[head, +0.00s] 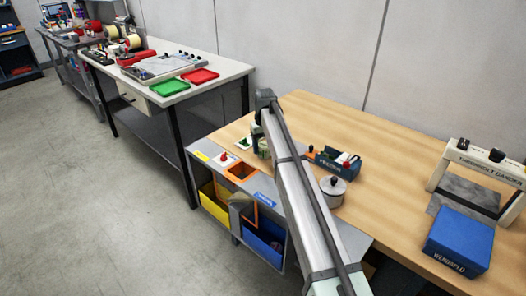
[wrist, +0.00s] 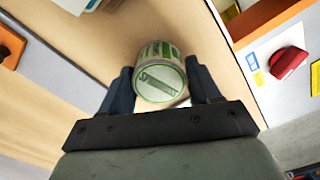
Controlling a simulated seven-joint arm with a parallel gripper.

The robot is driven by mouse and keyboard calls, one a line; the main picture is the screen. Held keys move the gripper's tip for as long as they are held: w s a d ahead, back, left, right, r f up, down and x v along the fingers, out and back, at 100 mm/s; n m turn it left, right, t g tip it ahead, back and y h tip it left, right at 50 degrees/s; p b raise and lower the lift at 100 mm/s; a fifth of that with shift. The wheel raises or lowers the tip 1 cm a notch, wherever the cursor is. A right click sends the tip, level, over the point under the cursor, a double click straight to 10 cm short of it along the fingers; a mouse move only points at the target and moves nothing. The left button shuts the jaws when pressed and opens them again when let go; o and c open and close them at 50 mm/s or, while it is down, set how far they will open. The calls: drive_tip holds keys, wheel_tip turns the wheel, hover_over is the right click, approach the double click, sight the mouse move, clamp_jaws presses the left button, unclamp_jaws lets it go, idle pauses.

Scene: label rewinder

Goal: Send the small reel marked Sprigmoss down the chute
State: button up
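A small reel (wrist: 160,82) with a pale body and a green-and-white label sits between the two fingers of my gripper (wrist: 160,80) in the wrist view. Both fingers meet its sides, and its lettering is too small to read surely. In the head view the reel (head: 263,149) shows below my gripper (head: 259,132), at the left end of the wooden table, partly behind my arm. I cannot tell whether it touches the table. An orange-framed opening (head: 240,173), which looks like the chute mouth, lies in the grey panel beside the table. Its orange edge also shows in the wrist view (wrist: 264,18).
A red knob (head: 223,155) stands on a white plate beside the opening. A yellow bin (head: 221,202) and a blue bin (head: 264,248) sit below. A dark blue tray (head: 338,163), a round metal tin (head: 333,188) and a blue box (head: 459,241) stand on the table.

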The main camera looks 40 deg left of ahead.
drive_tip(key=c, duration=0.3)
drive_tip(key=shift+r, duration=0.2)
drive_tip(key=shift+r, duration=2.8)
drive_tip(key=s, duration=0.8)
drive_tip(key=s+r, duration=0.1)
drive_tip(key=s, duration=0.3)
drive_tip(key=shift+s, duration=0.2)
